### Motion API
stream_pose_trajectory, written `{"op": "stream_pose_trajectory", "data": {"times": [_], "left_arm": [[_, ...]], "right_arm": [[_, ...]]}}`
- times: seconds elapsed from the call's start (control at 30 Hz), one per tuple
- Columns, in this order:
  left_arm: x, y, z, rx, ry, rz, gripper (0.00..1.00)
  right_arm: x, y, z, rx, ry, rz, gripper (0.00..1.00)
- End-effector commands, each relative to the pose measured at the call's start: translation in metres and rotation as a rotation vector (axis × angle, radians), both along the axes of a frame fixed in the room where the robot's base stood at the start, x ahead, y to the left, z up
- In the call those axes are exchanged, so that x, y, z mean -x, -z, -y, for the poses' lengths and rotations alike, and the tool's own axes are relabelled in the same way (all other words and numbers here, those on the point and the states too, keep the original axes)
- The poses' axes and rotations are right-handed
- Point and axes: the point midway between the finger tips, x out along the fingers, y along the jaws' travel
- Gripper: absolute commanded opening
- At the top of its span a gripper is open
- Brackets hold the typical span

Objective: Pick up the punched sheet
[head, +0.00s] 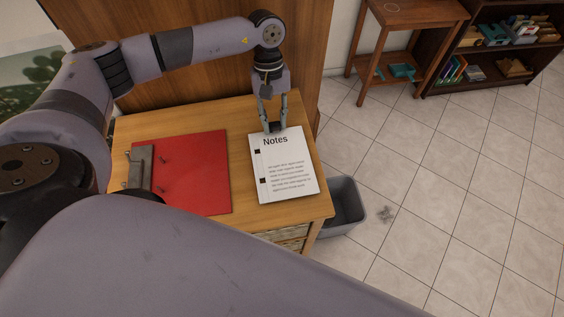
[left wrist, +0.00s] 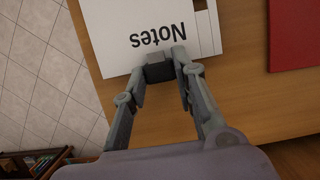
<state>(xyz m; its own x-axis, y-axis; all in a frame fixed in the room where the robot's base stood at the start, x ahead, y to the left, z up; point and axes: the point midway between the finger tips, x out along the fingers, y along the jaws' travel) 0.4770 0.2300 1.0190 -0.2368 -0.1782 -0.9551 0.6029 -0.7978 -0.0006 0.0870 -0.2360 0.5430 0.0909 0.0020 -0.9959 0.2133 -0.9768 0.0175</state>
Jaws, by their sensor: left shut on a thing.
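The punched sheet (head: 285,178) is white, headed "Notes", with two dark square holes along its left side. It lies at the right part of the wooden desk (head: 240,112), flat or nearly so; I cannot tell if it touches the top. My left gripper (head: 274,127) comes down at its top edge. In the left wrist view the fingers (left wrist: 160,70) close on a small dark block at the edge of the sheet (left wrist: 125,30), beside the word "Notes". My right gripper is out of view.
A red open binder (head: 195,175) with a metal clasp and posts lies left of the sheet. A grey bin (head: 345,205) stands on the floor at the desk's right. A wooden side table (head: 415,18) and a bookshelf (head: 500,50) stand behind. The tiled floor between is mostly free.

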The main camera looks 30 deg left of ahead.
Motion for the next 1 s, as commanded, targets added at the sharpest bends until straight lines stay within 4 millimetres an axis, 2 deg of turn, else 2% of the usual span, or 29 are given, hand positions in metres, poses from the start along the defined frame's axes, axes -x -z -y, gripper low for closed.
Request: {"op": "stream_pose_trajectory", "data": {"times": [0.53, 0.87, 1.0], "left_arm": [[0.000, -0.046, 0.000, 0.001, 0.001, 0.001, 0.00], [0.000, -0.049, 0.000, 0.000, 0.001, 0.000, 0.00], [-0.001, -0.046, 0.000, 0.000, 0.010, 0.002, 0.00]], "right_arm": [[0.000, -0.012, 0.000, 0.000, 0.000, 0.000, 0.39], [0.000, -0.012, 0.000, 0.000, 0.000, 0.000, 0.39], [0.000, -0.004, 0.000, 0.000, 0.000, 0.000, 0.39]]}}
